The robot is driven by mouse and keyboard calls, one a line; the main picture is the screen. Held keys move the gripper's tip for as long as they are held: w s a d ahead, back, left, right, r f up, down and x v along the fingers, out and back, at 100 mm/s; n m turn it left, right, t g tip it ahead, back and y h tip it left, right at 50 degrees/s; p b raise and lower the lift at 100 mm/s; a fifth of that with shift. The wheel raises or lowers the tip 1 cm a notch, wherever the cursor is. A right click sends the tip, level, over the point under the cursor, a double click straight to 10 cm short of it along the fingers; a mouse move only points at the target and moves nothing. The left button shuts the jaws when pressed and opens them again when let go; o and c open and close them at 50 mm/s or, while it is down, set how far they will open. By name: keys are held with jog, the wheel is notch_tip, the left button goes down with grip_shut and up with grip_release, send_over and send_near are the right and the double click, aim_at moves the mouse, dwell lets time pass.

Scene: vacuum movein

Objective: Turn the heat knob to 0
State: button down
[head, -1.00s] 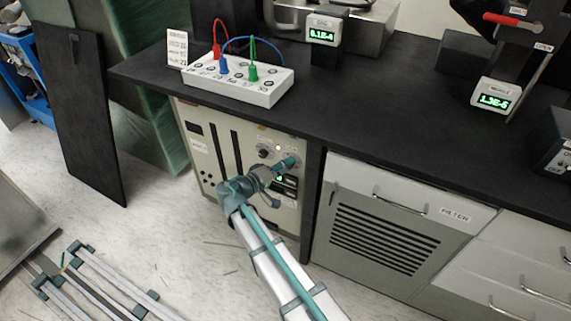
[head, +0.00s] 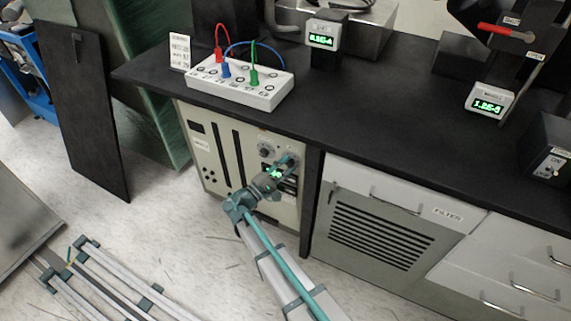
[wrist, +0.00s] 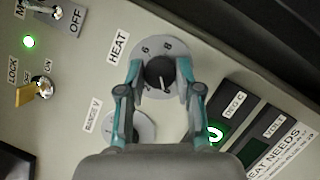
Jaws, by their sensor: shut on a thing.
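The heat knob (wrist: 160,74) is a black round knob on a pale numbered dial labelled HEAT in the wrist view. Its white pointer mark faces down in that view; which number it points to is too small to tell. My gripper (wrist: 160,68) has one teal finger on each side of the knob and is shut on it. In the head view my gripper (head: 290,161) reaches the upper right of the beige control panel (head: 222,178), and my wrist hides part of that panel and the knob.
A second dial labelled RANGE (wrist: 127,127) sits close beside the left finger. A yellow lock switch (wrist: 32,91), a lit green lamp (wrist: 29,42) and green displays (wrist: 213,134) share the panel. The black bench top (head: 360,110) overhangs it.

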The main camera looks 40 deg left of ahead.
jog(key=shift+n+t, duration=0.3)
jog(key=shift+n, duration=0.4)
jog(key=c, duration=0.8)
grip_release()
jog(key=shift+o, duration=0.2)
jog(key=shift+s, duration=0.1)
jog(key=v, duration=1.2)
jog(key=shift+d+r, duration=0.1)
